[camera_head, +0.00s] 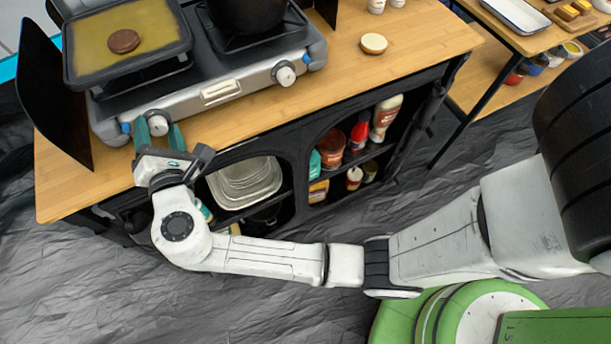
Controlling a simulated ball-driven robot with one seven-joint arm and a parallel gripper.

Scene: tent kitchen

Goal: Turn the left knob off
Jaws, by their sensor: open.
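A silver two-burner camping stove (215,98) stands on the wooden counter. Its left knob (157,124) is round and whitish on the stove's front face. Its right knob (285,74) is farther along the same face. My gripper (158,131) is open, with its two green fingers pointing at the stove front, one on each side of the left knob. I cannot tell whether the fingers touch the knob. The knob's exact turn angle is too small to read.
A griddle pan (128,40) with a brown patty (124,41) sits over the left burner, and a black pot (246,12) over the right. A black windscreen panel (52,92) stands at the left. A bun half (373,43) lies on the counter. Shelves below hold bottles (385,117) and trays (245,181).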

